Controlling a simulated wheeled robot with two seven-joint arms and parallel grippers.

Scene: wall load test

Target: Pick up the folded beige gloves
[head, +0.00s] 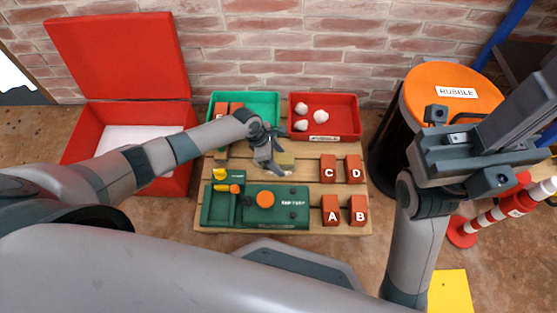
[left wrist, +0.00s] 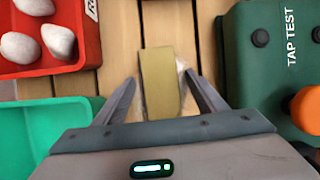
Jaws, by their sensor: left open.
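The folded beige gloves (head: 286,161) lie on the wooden slatted table, between the green tap-test case and the trays. In the left wrist view the gloves (left wrist: 158,82) show as a flat yellowish-beige strip with pale edges. My left gripper (head: 272,158) is over them, pointing down. In the left wrist view its fingers (left wrist: 159,76) are open, one on each side of the gloves. I cannot tell whether they touch. My right gripper (head: 455,145) is at the right, away from the gloves; its jaws cannot be made out.
The green tap-test case (head: 220,217) is in front. Red blocks (head: 328,168) marked A to D stand at the right. A red tray (head: 350,118) with white stones and a green tray (head: 262,97) are behind. An orange-lidded rubble bin (head: 425,85) stands right; an open red box (head: 80,145) left.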

